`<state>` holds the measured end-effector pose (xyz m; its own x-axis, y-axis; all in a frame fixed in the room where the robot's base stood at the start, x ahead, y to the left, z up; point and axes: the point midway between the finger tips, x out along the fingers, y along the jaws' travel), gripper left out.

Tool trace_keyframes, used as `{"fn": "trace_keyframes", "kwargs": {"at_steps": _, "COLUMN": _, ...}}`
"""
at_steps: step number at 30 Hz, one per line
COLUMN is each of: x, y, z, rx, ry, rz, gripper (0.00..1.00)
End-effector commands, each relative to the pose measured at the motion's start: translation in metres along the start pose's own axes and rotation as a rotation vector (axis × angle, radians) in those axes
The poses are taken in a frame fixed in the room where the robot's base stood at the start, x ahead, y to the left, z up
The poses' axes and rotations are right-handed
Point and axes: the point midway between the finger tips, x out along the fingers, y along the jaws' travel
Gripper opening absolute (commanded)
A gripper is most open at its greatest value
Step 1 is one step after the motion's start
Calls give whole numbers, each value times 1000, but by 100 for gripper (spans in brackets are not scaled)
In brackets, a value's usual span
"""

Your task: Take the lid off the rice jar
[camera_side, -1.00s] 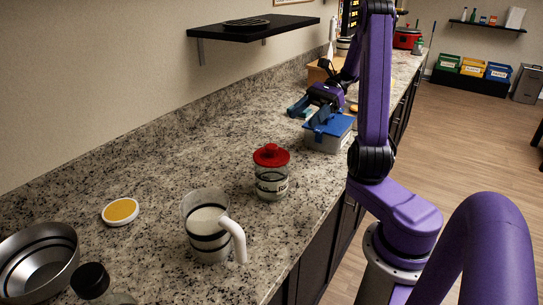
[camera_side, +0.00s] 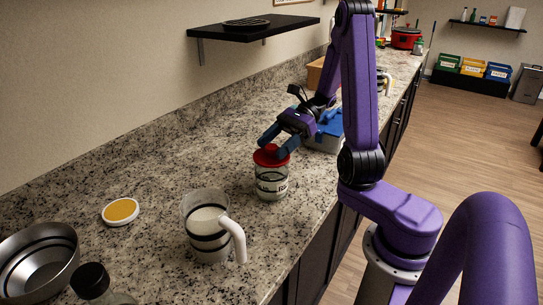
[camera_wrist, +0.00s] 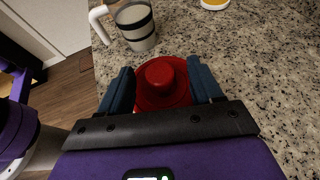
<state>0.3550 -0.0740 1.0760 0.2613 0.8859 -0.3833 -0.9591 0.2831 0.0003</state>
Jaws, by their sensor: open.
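The rice jar (camera_side: 271,185) is clear with a banded label and stands upright on the counter. Its red lid (camera_side: 266,157) sits on top, partly covered by my fingers in the side view. My gripper (camera_side: 274,143) is at the lid's height. In the wrist view my gripper (camera_wrist: 159,84) is open, with one blue finger on each side of the red lid's raised knob (camera_wrist: 160,75). Small gaps show between the fingers and the knob. The jar body is hidden below the lid in the wrist view.
A pitcher (camera_side: 206,225) with a white handle stands in front of the jar. A blue-lidded container (camera_side: 328,138) is just behind it. A yellow-topped round lid (camera_side: 121,211), a metal bowl (camera_side: 38,262) and a black-capped bottle (camera_side: 90,280) are at the left. The counter left of the jar is clear.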

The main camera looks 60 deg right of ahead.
Motion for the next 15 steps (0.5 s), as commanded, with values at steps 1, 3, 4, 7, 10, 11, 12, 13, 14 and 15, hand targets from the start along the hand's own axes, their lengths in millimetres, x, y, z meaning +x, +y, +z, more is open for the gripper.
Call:
{"fn": "trace_keyframes", "kwargs": {"at_steps": 1, "x": 2, "y": 0, "z": 0, "rx": 0, "ry": 0, "rz": 0, "gripper": 65}}
{"fn": "trace_keyframes", "kwargs": {"at_steps": 3, "x": 2, "y": 0, "z": 0, "rx": 0, "ry": 0, "rz": 0, "gripper": 65}}
{"fn": "trace_keyframes", "kwargs": {"at_steps": 4, "x": 2, "y": 0, "z": 0, "rx": 0, "ry": 0, "rz": 0, "gripper": 65}}
{"fn": "trace_keyframes", "kwargs": {"at_steps": 7, "x": 2, "y": 0, "z": 0, "rx": 0, "ry": 0, "rz": 0, "gripper": 65}}
{"fn": "trace_keyframes", "kwargs": {"at_steps": 10, "x": 2, "y": 0, "z": 0, "rx": 0, "ry": 0, "rz": 0, "gripper": 35}}
{"fn": "trace_keyframes", "kwargs": {"at_steps": 11, "x": 2, "y": 0, "z": 0, "rx": 0, "ry": 0, "rz": 0, "gripper": 26}}
{"fn": "trace_keyframes", "kwargs": {"at_steps": 12, "x": 2, "y": 0, "z": 0, "rx": 0, "ry": 0, "rz": 0, "gripper": 13}}
{"fn": "trace_keyframes", "kwargs": {"at_steps": 13, "x": 2, "y": 0, "z": 0, "rx": 0, "ry": 0, "rz": 0, "gripper": 5}}
{"fn": "trace_keyframes", "kwargs": {"at_steps": 14, "x": 2, "y": 0, "z": 0, "rx": 0, "ry": 0, "rz": 0, "gripper": 5}}
{"fn": "trace_keyframes", "kwargs": {"at_steps": 15, "x": 2, "y": 0, "z": 0, "rx": 0, "ry": 0, "rz": 0, "gripper": 5}}
